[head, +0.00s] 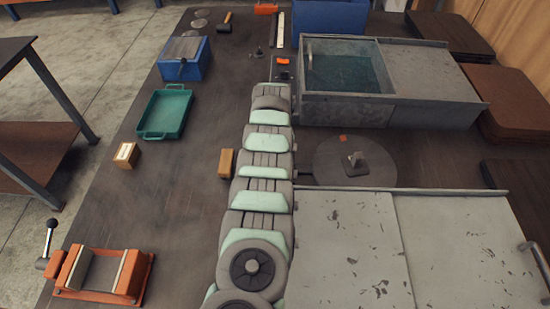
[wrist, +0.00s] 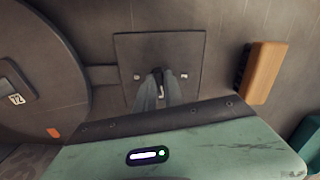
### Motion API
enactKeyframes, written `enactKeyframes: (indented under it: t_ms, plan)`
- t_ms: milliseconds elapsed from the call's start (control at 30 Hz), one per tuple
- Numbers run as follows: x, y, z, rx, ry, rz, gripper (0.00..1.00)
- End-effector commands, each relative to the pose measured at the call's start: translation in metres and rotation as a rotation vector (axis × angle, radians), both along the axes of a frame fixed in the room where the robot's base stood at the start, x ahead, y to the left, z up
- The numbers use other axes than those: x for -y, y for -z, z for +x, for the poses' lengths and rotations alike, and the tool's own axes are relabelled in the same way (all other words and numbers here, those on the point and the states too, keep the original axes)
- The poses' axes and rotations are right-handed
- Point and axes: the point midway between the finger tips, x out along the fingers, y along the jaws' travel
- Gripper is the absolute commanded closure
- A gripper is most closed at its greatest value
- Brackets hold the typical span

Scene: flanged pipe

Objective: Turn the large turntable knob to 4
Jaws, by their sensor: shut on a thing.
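The turntable (head: 330,172) is a large dark round disc right of my arm in the head view. Its edge also fills the left of the wrist view (wrist: 60,40), where an orange mark (wrist: 53,132) shows near its rim. A bar joins the disc to a dark square plate (wrist: 125,50). My gripper (wrist: 157,90) points down at the middle of this plate, shut on the small knob there. The fingers mostly cover the knob, so its pointer setting cannot be read. Small pale marks (wrist: 184,76) flank it. In the head view my arm hides plate and gripper.
A small grey fixture (head: 355,162) stands on the turntable. Grey metal boxes (head: 345,240) flank the disc front and back.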

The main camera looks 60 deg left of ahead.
Motion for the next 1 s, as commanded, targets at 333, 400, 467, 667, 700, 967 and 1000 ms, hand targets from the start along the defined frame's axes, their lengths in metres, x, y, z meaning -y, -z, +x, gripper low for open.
enactKeyframes:
  t_ms: [333, 400, 467, 667, 700, 967, 1000]
  plan:
    - [-0.0003, -0.0002, -0.0003, 0.0, 0.163, 0.0, 1.0]
    - [-0.0003, -0.0002, -0.0004, 0.0, 0.178, 0.0, 1.0]
    - [-0.0003, -0.0001, -0.0004, 0.0, 0.188, 0.0, 1.0]
    - [-0.0003, 0.0, -0.0005, 0.0, 0.201, 0.0, 1.0]
    - [-0.0003, 0.0, -0.0005, 0.001, 0.201, 0.0, 1.0]
    - [-0.0003, 0.0001, -0.0005, 0.0, 0.2, 0.0, 0.86]
    - [-0.0003, 0.0001, -0.0005, 0.0, 0.2, 0.0, 0.82]
